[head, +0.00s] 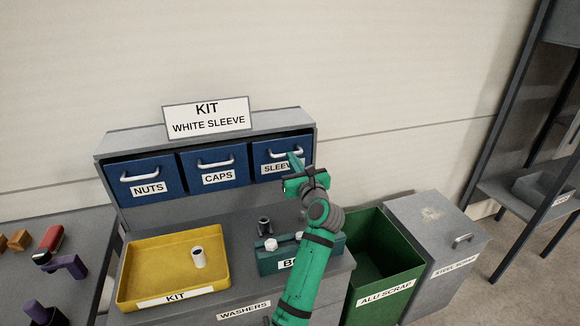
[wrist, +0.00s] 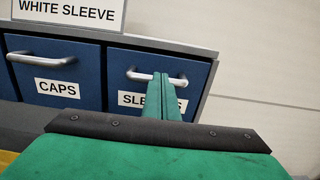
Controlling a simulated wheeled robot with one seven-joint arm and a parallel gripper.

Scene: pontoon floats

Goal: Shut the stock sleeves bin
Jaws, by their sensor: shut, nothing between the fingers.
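The stock sleeves bin (head: 270,157) is the blue drawer at the right end of the grey cabinet, with a pale bar handle. In the wrist view its front (wrist: 198,78) looks about level with the caps drawer beside it. My gripper (head: 294,160) is shut and empty, its fingertips in front of the sleeves front and covering part of its label. In the wrist view the closed fingers (wrist: 166,82) overlap the right part of the handle. I cannot tell whether they touch the handle or the front.
The caps drawer (head: 232,174) and nuts drawer (head: 165,187) sit to the left. Below are a yellow kit tray (head: 130,272) with a white sleeve (head: 198,258) and a green box (head: 268,266), partly behind my arm. A green scrap bin (head: 411,257) stands at the right.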

